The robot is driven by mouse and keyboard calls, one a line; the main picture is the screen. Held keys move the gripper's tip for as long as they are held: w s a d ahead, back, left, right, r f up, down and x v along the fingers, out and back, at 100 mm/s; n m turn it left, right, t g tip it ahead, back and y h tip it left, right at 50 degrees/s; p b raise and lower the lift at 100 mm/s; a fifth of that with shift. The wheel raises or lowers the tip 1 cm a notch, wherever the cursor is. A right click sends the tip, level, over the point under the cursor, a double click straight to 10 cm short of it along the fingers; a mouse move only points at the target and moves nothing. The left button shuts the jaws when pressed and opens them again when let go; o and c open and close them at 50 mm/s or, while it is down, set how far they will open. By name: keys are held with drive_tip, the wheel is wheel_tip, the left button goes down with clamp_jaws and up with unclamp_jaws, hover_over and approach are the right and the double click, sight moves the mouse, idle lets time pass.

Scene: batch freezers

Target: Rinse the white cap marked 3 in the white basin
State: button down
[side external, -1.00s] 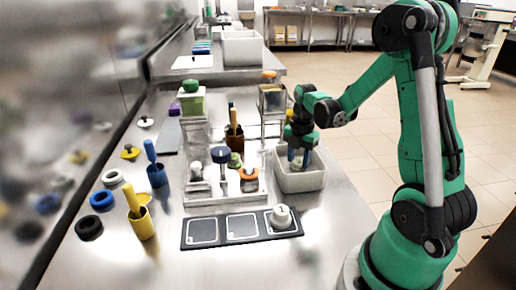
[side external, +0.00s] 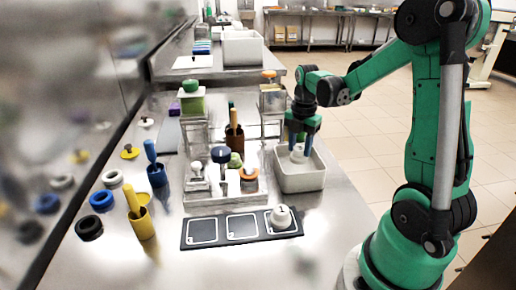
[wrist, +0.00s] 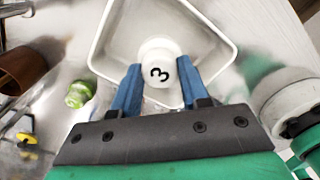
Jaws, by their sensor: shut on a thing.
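The white cap marked 3 (wrist: 158,64) is between the blue fingertips of my gripper (wrist: 160,88) in the wrist view, its number facing the camera. My gripper is shut on it. In the side view my gripper (side external: 302,135) points down over the white basin (side external: 318,182), with the cap (side external: 298,156) at the basin's opening. The basin's rim and inner walls also show around the cap in the wrist view (wrist: 100,45). I cannot tell whether the cap touches the basin floor.
A dark tray (side external: 242,229) with three marked squares lies in front, a white cap marked 1 (side external: 281,216) on its right square. A rack (side external: 205,197) with several tools stands left of the basin. A brown cup (side external: 234,141) and yellow cup (side external: 142,224) hold tools.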

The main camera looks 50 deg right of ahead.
drive_tip(key=shift+r, duration=2)
idle(0.7)
drive_tip(key=shift+r, duration=2)
drive_tip(key=shift+a, duration=0.1)
